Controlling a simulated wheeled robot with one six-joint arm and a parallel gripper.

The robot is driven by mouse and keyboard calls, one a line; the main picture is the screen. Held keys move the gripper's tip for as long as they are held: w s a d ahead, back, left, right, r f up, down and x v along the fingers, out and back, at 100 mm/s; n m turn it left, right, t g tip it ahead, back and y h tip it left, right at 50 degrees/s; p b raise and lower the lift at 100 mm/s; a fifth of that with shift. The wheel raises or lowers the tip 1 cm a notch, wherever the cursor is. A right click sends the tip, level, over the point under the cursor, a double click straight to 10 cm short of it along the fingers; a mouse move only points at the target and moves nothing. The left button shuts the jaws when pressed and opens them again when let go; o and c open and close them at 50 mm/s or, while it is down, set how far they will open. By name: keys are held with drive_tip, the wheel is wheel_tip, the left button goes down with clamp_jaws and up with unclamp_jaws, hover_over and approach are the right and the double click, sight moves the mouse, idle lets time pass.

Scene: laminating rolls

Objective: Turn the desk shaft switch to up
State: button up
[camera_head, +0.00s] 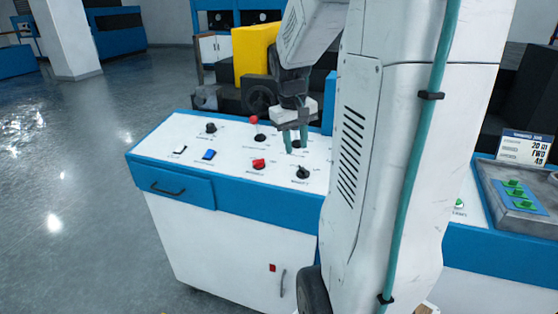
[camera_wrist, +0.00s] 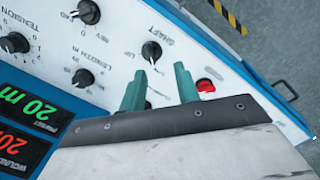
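The shaft switch (camera_wrist: 151,50) is a small round black knob beside a "SHAFT" label in the wrist view. In the wrist view my gripper (camera_wrist: 158,75) is open, with no visible contact with the shaft switch.
A red switch (camera_wrist: 205,86) sits right of my fingers in the wrist view. Black knobs for length (camera_wrist: 83,77) and tension (camera_wrist: 14,42) lie to the left, near digital displays (camera_wrist: 22,110). A red-topped lever (camera_head: 254,119) stands left of my gripper in the head view.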

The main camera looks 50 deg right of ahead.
sight(303, 167)
drive_tip(key=d+f, duration=0.1)
drive_tip(key=f, duration=0.2)
drive_tip(key=d+f, duration=0.1)
drive_tip(key=f, duration=0.1)
drive_tip(key=d+f, duration=0.1)
drive_tip(key=f, duration=0.2)
drive_tip(key=shift+s+f, duration=0.25)
drive_tip(key=shift+f, duration=0.05)
drive_tip(key=c, duration=0.7)
